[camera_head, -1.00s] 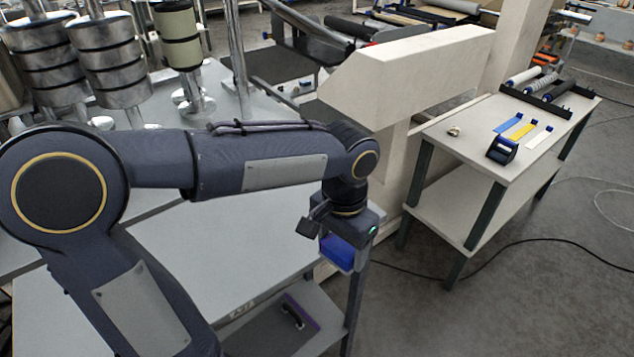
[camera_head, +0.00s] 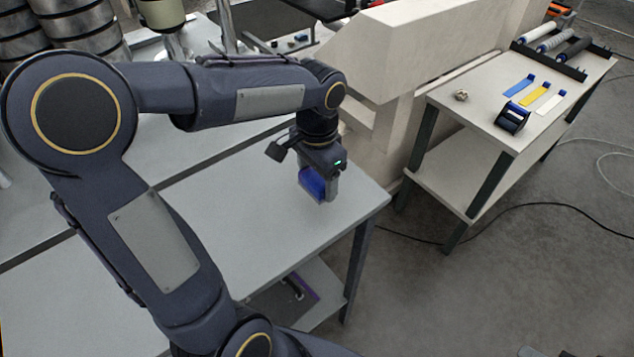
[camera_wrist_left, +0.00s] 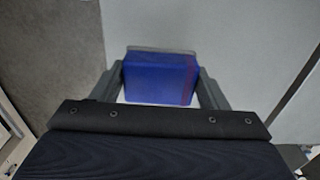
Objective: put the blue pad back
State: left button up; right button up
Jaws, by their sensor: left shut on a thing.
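The blue pad (camera_head: 313,183) is in my left gripper (camera_head: 318,190), over the grey table near its right end. In the left wrist view the blue pad (camera_wrist_left: 160,78) sits between the two fingers of my left gripper (camera_wrist_left: 163,88), which are shut on its sides. A dark red stripe shows on the pad's right part. I cannot tell whether the pad touches the tabletop. My right gripper is not in view.
The grey table (camera_head: 250,220) is clear around the pad. A purple-edged item (camera_head: 300,285) lies on its lower shelf. A pale machine body (camera_head: 390,50) stands behind. A side table (camera_head: 480,105) at right holds coloured strips, a dark dispenser (camera_head: 513,117) and rollers (camera_head: 555,42).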

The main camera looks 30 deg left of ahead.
aim_at(317, 184)
pick_arm(q)
jog(key=shift+w+a+f, duration=0.25)
jog(key=shift+w+f, duration=0.25)
jog(key=shift+f, duration=0.1)
jog(key=f, duration=0.3)
jog(key=shift+w+a+f, duration=0.1)
jog(key=shift+w+a, duration=0.1)
jog(key=shift+w, duration=0.1)
jog(key=shift+f, duration=0.4)
jog(key=shift+f, duration=0.1)
jog(key=shift+f, duration=0.15)
jog(key=o, duration=0.9)
jog(key=shift+o, duration=0.2)
